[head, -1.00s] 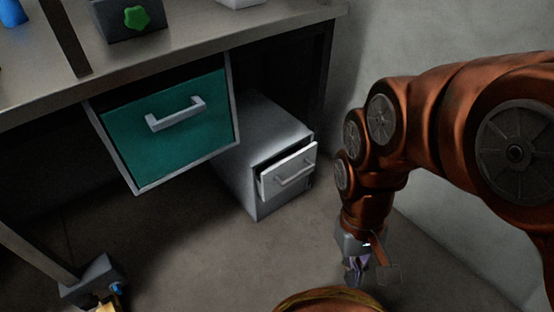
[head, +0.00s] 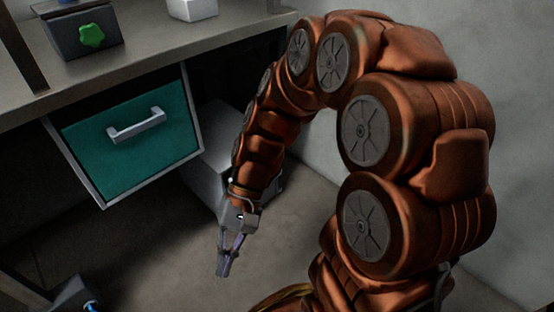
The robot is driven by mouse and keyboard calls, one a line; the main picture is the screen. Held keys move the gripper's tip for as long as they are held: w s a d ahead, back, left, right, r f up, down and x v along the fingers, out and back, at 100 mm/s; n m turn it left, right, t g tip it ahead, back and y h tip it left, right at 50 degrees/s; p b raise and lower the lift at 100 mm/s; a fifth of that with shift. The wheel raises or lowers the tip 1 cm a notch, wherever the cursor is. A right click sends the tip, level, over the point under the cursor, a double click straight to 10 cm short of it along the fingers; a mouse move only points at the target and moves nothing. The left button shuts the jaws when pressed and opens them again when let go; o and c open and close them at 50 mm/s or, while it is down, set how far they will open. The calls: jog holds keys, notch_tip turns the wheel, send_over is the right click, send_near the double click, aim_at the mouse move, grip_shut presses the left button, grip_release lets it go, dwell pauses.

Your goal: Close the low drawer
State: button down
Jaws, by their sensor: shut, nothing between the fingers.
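A grey cabinet (head: 208,172) stands on the floor under the bench, to the right of the teal drawer. Its low drawer is almost wholly hidden behind my arm, so I cannot tell how far open it is now. My gripper (head: 222,273) points down in front of the cabinet, in the lower middle of the head view. Its fingers are shut and empty. I cannot tell whether the arm touches the drawer.
A teal drawer (head: 130,150) with a grey handle hangs under the metal bench (head: 150,75). On the bench stand a dark box with a green knob (head: 92,36) and a white block (head: 193,9). A pale wall (head: 510,100) rises at the right.

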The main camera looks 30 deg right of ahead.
jog(key=w+d+m+t+y, duration=0.1)
jog(key=w+m+t+y, duration=0.45)
jog(key=w, duration=0.95)
jog(key=w+d+f+m+t+y, duration=0.2)
jog(key=w+d+m+t, duration=0.1)
jog(key=w+d+m, duration=0.15)
jog(key=w+d+f+m+t+y, duration=0.1)
jog(key=w+d+f+m+t, duration=0.25)
jog(key=w+d, duration=0.25)
jog(key=d+f+m+t+h, duration=0.55)
jog(key=d+f+m, duration=0.3)
jog(key=d, duration=0.55)
jog(key=d+f+m+t+h, duration=0.6)
jog(key=d+f, duration=0.4)
jog(key=d, duration=0.5)
jog(key=shift+m+g+h, duration=0.3)
jog(key=shift+m+g, duration=0.05)
jog(key=shift+m, duration=0.35)
jog(key=b+x, duration=0.1)
jog(key=x, duration=0.3)
jog(key=b+x, duration=0.2)
jog(key=x, duration=0.3)
jog(key=b+x, duration=0.2)
jog(key=x, duration=0.2)
jog(key=shift+w+a+f, duration=0.1)
jog(key=shift+a+f, duration=0.05)
jog(key=shift+f, duration=0.2)
jog(key=shift+w+a+r+b, duration=0.15)
jog(key=shift+w+b, duration=0.2)
jog(key=shift+w, duration=0.35)
